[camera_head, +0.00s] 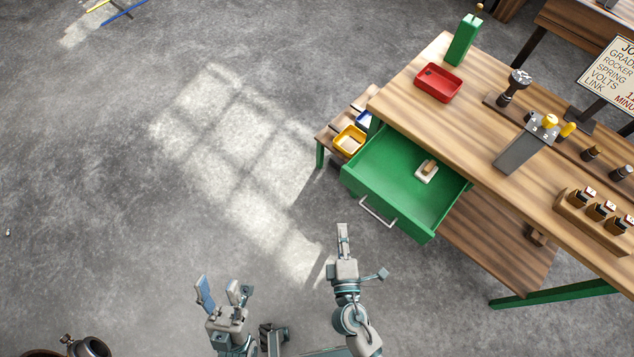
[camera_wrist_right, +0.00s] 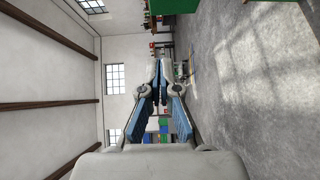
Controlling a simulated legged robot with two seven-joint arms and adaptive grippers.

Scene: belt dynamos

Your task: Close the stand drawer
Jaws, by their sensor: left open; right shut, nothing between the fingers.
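The green stand drawer (camera_head: 400,180) is pulled out from under the wooden-topped bench, its front facing the lower left. A pale bar handle (camera_head: 376,212) is on its front, and a small whitish block with a brown top (camera_head: 427,171) lies inside. My right gripper (camera_head: 342,230) is shut and empty, just below and left of the handle in the head view, apart from it in the picture. Its closed fingers (camera_wrist_right: 161,92) show in the right wrist view. My left gripper (camera_head: 221,287) is open and empty at the lower left, well away from the drawer.
The bench top (camera_head: 415,115) carries a red tray (camera_head: 438,83), a green box (camera_head: 463,42) and several instruments. A low shelf with a yellow bin (camera_head: 349,140) stands left of the drawer. A lower shelf (camera_head: 500,240) is beneath the bench.

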